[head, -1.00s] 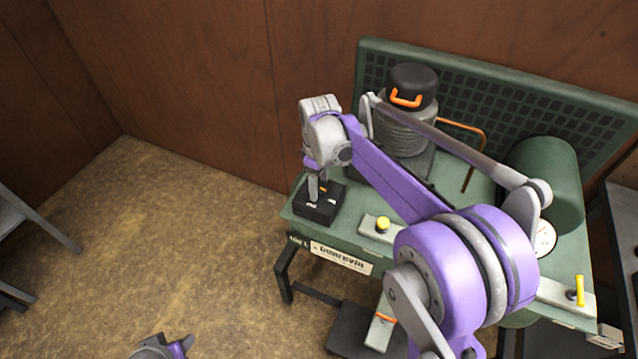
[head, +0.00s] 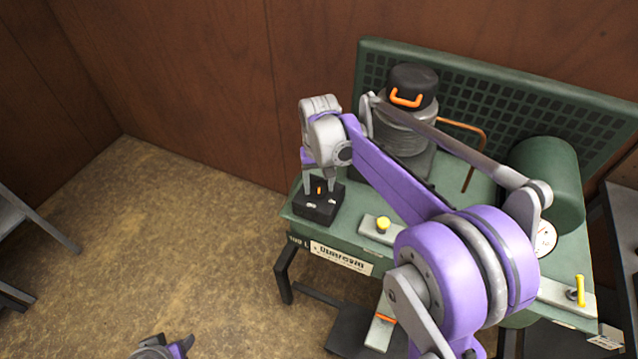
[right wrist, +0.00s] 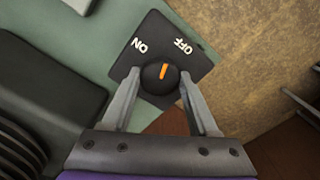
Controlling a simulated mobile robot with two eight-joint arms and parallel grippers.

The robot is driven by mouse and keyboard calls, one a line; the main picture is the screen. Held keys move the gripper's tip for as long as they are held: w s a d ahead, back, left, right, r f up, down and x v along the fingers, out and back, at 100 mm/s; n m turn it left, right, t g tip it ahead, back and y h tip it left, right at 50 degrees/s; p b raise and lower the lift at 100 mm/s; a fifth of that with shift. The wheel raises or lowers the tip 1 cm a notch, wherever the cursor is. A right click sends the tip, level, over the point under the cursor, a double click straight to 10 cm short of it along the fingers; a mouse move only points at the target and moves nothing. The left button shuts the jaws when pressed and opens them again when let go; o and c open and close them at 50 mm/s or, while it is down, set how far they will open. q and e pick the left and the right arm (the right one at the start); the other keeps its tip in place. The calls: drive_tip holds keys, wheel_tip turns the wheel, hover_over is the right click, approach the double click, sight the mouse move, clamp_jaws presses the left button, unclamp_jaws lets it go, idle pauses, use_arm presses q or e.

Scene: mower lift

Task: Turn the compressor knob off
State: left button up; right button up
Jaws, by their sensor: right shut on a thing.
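The compressor knob (right wrist: 160,76) is round and black with an orange mark, on a black switch box (head: 318,208) at the left end of the green compressor (head: 350,240). In the right wrist view the box face carries white ON and OFF labels. The mark points between them, leaning toward OFF. My right gripper (head: 320,188) is over the box, with one finger on each side of the knob, shut on it. Part of my left arm's end (head: 165,347) shows at the bottom edge of the head view; its fingers cannot be made out.
A yellow button (head: 383,224) and a yellow lever (head: 580,290) are along the compressor's front. A ribbed motor with a black cap (head: 413,85) and a green cylinder (head: 548,178) stand behind. Open floor (head: 180,240) lies to the left.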

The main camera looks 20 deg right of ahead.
sight(319, 187)
drive_tip(key=shift+m, duration=2.3)
drive_tip(key=o, duration=1.4)
drive_tip(key=shift+c, duration=0.2)
wheel_tip(319, 187, up, 11)
drive_tip(key=shift+p, duration=0.35)
drive_tip(key=shift+f, duration=0.1)
